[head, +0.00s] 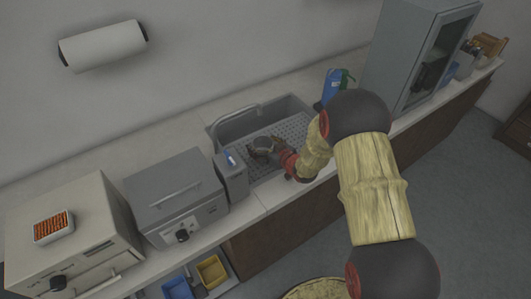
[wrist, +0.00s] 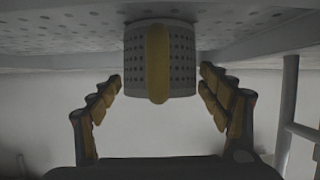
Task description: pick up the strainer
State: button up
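The strainer (wrist: 182,58) is a grey perforated cylinder with a yellow stripe down its side. It rests on the perforated floor of the sink (head: 226,124), and in the wrist view it appears upside down. It also shows small and dark in the head view (head: 262,141). My gripper (wrist: 160,76) is open, with one yellow-padded finger on each side of the strainer and gaps between. The strainer lies ahead of the palm, centred between the fingertips. In the head view my gripper (head: 277,149) is low over the sink beside the strainer, its fingers hard to make out.
A grey holder (head: 233,180) with a blue item stands left of the sink. Further left are a grey machine (head: 178,200) and a beige machine (head: 75,225). A blue bottle (head: 332,87) and a tall grey cabinet (head: 400,50) stand to the right.

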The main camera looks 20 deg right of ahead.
jog(key=c, duration=1.2)
